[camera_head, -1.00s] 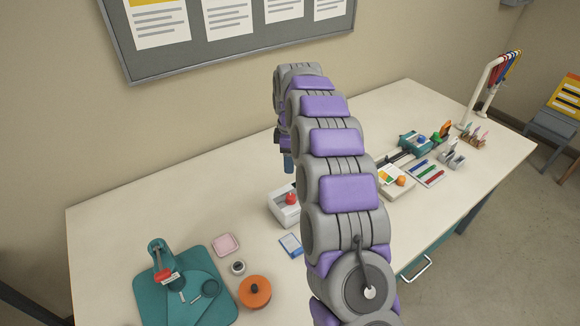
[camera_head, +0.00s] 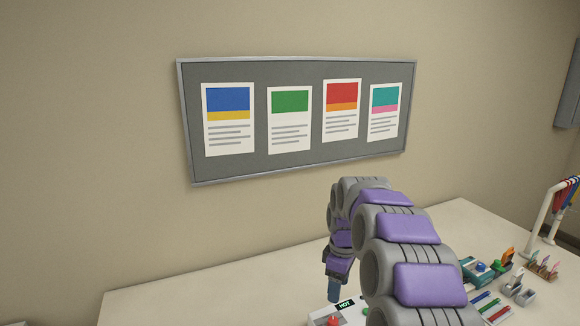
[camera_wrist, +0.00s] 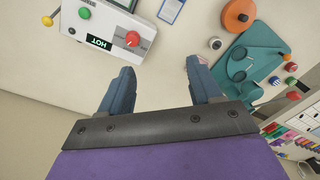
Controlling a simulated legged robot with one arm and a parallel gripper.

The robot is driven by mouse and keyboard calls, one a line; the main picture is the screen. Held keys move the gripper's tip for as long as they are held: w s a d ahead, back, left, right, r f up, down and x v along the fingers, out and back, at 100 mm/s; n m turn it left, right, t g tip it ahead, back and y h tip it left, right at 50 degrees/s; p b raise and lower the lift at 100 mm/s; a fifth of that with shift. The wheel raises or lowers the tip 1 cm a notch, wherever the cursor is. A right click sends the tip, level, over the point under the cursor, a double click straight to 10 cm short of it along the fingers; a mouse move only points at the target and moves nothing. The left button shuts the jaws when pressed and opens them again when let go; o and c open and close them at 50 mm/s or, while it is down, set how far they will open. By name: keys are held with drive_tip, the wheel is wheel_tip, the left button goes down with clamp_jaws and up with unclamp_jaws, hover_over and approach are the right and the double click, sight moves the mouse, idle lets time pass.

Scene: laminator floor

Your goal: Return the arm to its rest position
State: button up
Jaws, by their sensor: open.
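My arm is grey and purple and reaches over the white table (camera_head: 200,290) in the head view. My gripper (camera_head: 334,292) hangs pointing down at its far end, just above and behind the white box with the HOT label. In the wrist view, my gripper (camera_wrist: 160,85) has its two blue fingers wide apart with nothing between them. The white HOT box (camera_wrist: 85,42) with a red knob lies beyond the left finger, apart from it. It also shows at the bottom of the head view, partly cut off.
In the wrist view, a teal board (camera_wrist: 255,55) and an orange round lid (camera_wrist: 238,15) lie at the right. The head view shows a pinboard (camera_head: 265,150) on the wall behind, and a white hook stand (camera_head: 550,220) at the right. The table's left part is bare.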

drive_tip(key=s+r+m, duration=0.2)
drive_tip(key=s+m, duration=0.1)
drive_tip(key=s, duration=0.8)
drive_tip(key=s+r+m, duration=0.3)
drive_tip(key=s, duration=0.8)
drive_tip(key=s+f+m, duration=0.2)
drive_tip(key=s+m, duration=0.1)
drive_tip(key=s, duration=0.7)
drive_tip(key=s+d+f+m+g, duration=0.1)
drive_tip(key=s+f+m, duration=0.1)
drive_tip(key=s, duration=0.8)
drive_tip(key=shift+f+m, duration=0.15)
drive_tip(key=shift+m, duration=0.45)
drive_tip(key=shift+c, duration=0.2)
